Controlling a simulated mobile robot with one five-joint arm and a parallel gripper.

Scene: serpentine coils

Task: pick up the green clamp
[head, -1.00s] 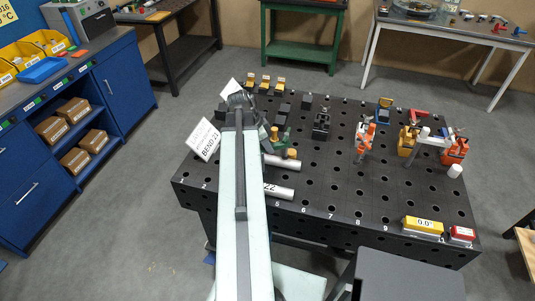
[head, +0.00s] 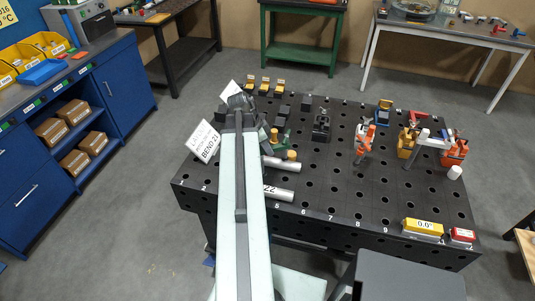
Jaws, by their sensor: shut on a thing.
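The green clamp (head: 282,139) shows at the left part of the black perforated table, just right of my arm. Part of it is hidden behind the arm. An orange-yellow tip (head: 274,133) stands beside its green body. My gripper (head: 240,103) is over the left part of the table, seen from behind. Its fingertips are hidden by my own arm and wrist. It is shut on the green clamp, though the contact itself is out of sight. I cannot tell whether the clamp is clear of the table.
Light pipes (head: 279,193) lie right of my arm, one labelled. A white sign (head: 203,140) stands at the left edge. Black blocks (head: 321,126) and yellow-topped pieces (head: 264,86) stand behind. Orange clamps (head: 364,143) hold parts at right. The table's middle front is fairly clear.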

